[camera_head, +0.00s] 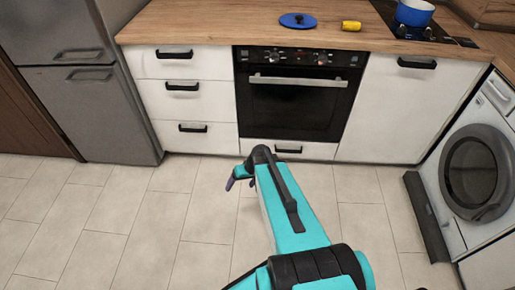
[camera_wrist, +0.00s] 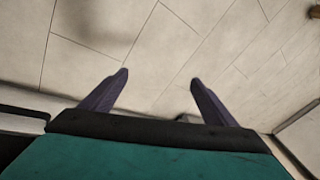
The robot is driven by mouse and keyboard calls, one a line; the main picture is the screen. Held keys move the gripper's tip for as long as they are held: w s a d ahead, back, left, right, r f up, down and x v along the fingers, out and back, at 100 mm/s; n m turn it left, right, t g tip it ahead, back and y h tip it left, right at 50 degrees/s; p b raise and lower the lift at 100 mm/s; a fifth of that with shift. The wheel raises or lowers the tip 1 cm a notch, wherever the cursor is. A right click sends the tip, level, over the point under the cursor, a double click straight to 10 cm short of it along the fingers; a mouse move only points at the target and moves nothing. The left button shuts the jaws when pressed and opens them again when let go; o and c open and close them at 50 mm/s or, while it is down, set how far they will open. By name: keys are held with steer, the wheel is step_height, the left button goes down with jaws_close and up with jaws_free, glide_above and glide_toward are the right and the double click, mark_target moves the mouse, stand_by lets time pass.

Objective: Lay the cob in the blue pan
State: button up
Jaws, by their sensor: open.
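The yellow cob (camera_head: 351,25) lies on the wooden countertop, above the right part of the oven. The blue pan (camera_head: 414,12) stands on the black hob to the right of the cob, its inside pale. My gripper (camera_head: 236,181) hangs over the floor in front of the oven, well below and away from the counter. In the wrist view my gripper (camera_wrist: 160,78) has its two fingers apart, with only floor tiles between them. Neither the cob nor the pan shows in the wrist view.
A blue lid (camera_head: 297,20) with a dark knob lies on the counter left of the cob. The counter (camera_head: 200,25) is bare at the left. A fridge (camera_head: 80,70) stands at the left, a washing machine (camera_head: 470,170) at the right. The tiled floor (camera_head: 140,215) before the drawers is clear.

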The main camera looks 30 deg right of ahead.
steer(key=s+a+f+g+h, duration=0.1)
steer(key=s+a+f+g, duration=0.1)
steer(key=s, duration=0.7)
steer(key=s+a+f+n+g+h, duration=0.1)
steer(key=s+a+f+g, duration=0.2)
steer(key=s+a, duration=0.4)
steer(key=s+a+f+n+g+h, duration=0.1)
steer(key=s+a+f+g, duration=0.2)
steer(key=s, duration=0.8)
steer(key=shift+a+f, duration=0.85)
steer(key=shift+f, duration=0.1)
